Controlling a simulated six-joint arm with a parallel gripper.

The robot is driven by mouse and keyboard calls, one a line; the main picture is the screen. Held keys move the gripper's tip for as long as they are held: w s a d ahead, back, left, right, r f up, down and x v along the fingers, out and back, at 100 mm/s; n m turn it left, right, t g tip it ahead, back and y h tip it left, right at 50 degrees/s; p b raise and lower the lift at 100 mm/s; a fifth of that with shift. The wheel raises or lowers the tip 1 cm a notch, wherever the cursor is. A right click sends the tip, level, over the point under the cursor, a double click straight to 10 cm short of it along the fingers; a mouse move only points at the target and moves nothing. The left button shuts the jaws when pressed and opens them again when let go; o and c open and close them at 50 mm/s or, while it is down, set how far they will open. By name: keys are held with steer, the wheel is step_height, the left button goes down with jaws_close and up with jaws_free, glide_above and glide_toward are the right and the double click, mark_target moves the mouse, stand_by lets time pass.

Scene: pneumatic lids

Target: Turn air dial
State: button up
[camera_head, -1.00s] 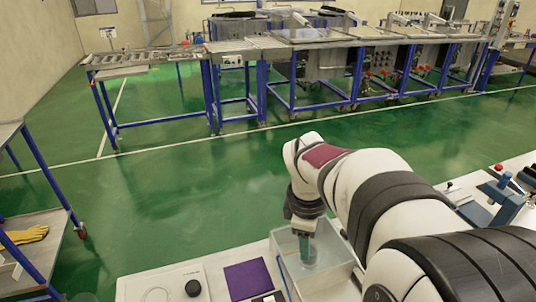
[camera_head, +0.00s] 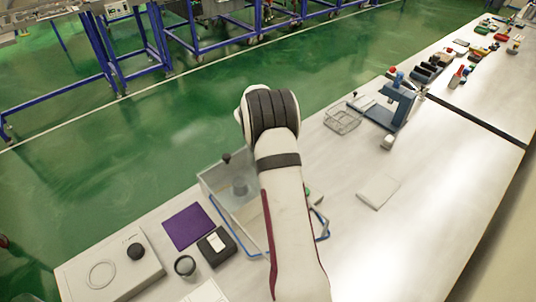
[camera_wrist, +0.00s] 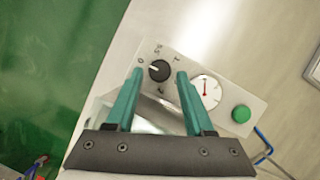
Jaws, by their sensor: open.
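The air dial (camera_wrist: 159,70) is a round black knob with a white pointer line, on a pale control panel (camera_wrist: 225,98) in the wrist view. Printed marks surround it. A gauge (camera_wrist: 205,91) with a red needle and a green button (camera_wrist: 241,114) sit to its right. My gripper (camera_wrist: 159,74) is open, its teal fingertips on either side of the dial in the picture; I cannot tell whether they touch it. In the head view my arm hides the gripper and the dial.
A clear box (camera_head: 222,190) stands left of my arm. Left of it are a purple mat (camera_head: 188,226), a black block (camera_head: 216,245) and a pale unit with a black knob (camera_head: 136,251).

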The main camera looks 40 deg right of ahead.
steer(key=shift+x, duration=1.2)
jaws_close()
steer(key=shift+a, duration=0.1)
steer(key=shift+m, duration=0.3)
steer(key=m+g, duration=0.1)
steer(key=m, duration=0.2)
steer(key=m+g, duration=0.1)
steer(key=m, duration=0.2)
steer(key=shift+w+g, duration=0.2)
steer(key=shift+g, duration=0.1)
steer(key=m+g, duration=0.1)
steer(key=m, duration=0.2)
steer(key=m+g, duration=0.1)
steer(key=m, duration=0.2)
steer(key=shift+w+y, duration=0.1)
steer(key=shift+y, duration=0.3)
